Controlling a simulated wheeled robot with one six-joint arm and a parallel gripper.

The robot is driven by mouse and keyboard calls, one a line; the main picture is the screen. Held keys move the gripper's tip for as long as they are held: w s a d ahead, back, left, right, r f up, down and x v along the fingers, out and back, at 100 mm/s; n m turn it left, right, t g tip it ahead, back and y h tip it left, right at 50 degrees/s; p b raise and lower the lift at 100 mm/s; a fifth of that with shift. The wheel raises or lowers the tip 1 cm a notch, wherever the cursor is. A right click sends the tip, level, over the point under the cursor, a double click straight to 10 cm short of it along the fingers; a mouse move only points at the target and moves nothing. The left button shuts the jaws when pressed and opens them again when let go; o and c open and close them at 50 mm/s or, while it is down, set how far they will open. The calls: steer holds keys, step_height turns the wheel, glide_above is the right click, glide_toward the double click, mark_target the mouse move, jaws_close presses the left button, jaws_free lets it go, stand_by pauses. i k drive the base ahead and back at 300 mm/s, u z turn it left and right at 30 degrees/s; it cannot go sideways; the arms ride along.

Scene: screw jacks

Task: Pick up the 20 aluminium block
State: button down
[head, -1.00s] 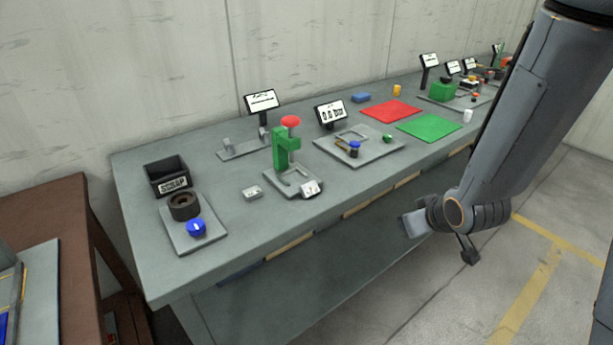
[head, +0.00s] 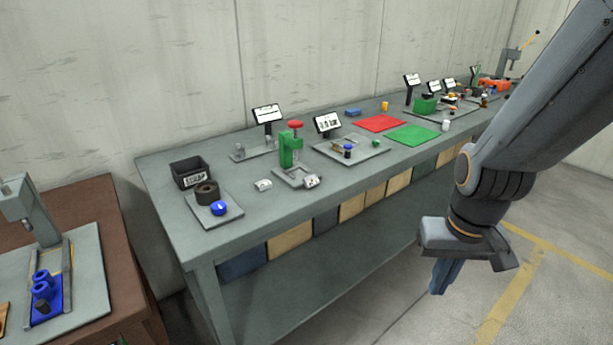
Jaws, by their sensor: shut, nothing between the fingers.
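A small silver block (head: 263,185) lies on the grey bench between the blue-knobbed plate and the green press. A second small silver block (head: 311,181) sits at the front corner of the press's base plate. Both have dark marks on top, too small to read, so I cannot tell which is the 20 block. My gripper (head: 440,278) hangs in front of the bench at the right, pointing down over the floor, well away from both blocks. Its fingers are shut and empty.
A green press (head: 290,148) with a red knob stands behind the blocks. A black scrap bin (head: 190,171) is at the left, near a plate (head: 198,214) with a dark ring and blue knob. Red (head: 380,124) and green (head: 413,134) mats lie farther right. A brown table (head: 112,260) stands left.

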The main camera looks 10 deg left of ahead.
mark_target(310, 181)
steer(key=u, duration=0.3)
steer(key=i, duration=1.15)
steer(key=u, duration=0.6)
